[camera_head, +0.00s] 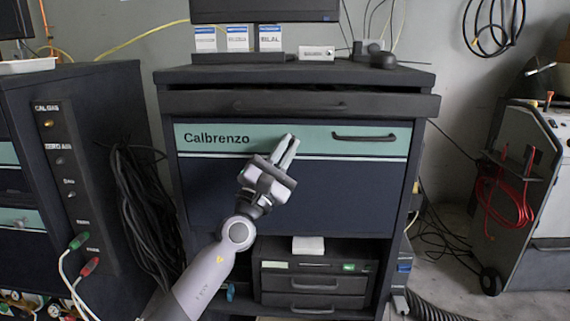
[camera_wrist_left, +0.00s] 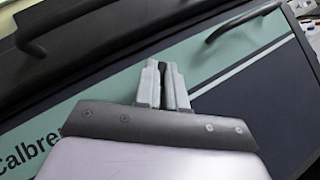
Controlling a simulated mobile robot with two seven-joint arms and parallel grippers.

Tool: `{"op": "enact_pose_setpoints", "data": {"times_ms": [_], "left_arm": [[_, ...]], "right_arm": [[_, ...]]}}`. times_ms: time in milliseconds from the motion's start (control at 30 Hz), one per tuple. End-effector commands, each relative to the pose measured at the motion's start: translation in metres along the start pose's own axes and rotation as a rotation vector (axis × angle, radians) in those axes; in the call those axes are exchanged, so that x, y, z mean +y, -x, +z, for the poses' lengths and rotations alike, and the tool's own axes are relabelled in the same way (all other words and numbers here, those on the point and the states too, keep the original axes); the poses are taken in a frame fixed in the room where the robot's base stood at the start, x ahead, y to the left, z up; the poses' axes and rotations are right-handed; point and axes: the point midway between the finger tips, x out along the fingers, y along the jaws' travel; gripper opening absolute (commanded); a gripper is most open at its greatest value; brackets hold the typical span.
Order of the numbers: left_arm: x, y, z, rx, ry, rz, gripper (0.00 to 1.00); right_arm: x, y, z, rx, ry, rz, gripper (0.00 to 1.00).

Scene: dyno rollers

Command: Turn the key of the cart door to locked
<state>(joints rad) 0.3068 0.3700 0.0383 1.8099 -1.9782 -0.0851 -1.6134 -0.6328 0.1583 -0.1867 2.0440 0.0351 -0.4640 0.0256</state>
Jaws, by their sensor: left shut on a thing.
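The cart door (camera_head: 220,200) is a dark blue panel with a teal band lettered "Calbrenzo". It is closed, and a black bar handle (camera_head: 364,137) sits at its upper right. My left gripper (camera_head: 289,143) is in front of the teal band, left of the handle, fingers pointing up and toward the door. In the wrist view my left gripper (camera_wrist_left: 164,68) is shut on a small dark thing, seemingly the key (camera_wrist_left: 163,72), between its pale fingers. The fingers hide most of the key and the lock, so I cannot tell its turn angle. My right gripper is not in view.
A dark drawer (camera_head: 290,102) with a handle juts out above the door. A monitor (camera_head: 265,10) stands on the cart top. A black cabinet (camera_head: 90,140) with hanging cables is at left. A wheeled machine (camera_head: 535,180) with a red cable is at right.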

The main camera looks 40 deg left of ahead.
Motion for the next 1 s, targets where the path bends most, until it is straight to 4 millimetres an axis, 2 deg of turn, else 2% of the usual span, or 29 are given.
{"op": "enact_pose_setpoints", "data": {"times_ms": [33, 200, 333, 600, 1000], "left_arm": [[-0.005, 0.003, -0.004, 0.001, 0.037, 0.034, 0.0], [-0.007, 0.003, -0.003, 0.0, 0.15, 0.147, 0.0], [-0.008, 0.003, -0.003, 0.0, 0.23, 0.228, 0.0], [-0.009, 0.001, -0.001, 0.0, 0.368, 0.364, 0.0], [-0.008, -0.001, 0.001, 0.001, 0.458, 0.457, 0.0]], "right_arm": [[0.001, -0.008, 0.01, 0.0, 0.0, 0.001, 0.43], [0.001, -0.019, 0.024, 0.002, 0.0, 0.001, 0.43], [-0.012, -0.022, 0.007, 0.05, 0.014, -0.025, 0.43], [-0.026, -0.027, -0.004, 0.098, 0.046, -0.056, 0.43], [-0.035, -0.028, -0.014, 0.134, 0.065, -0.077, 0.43]]}}
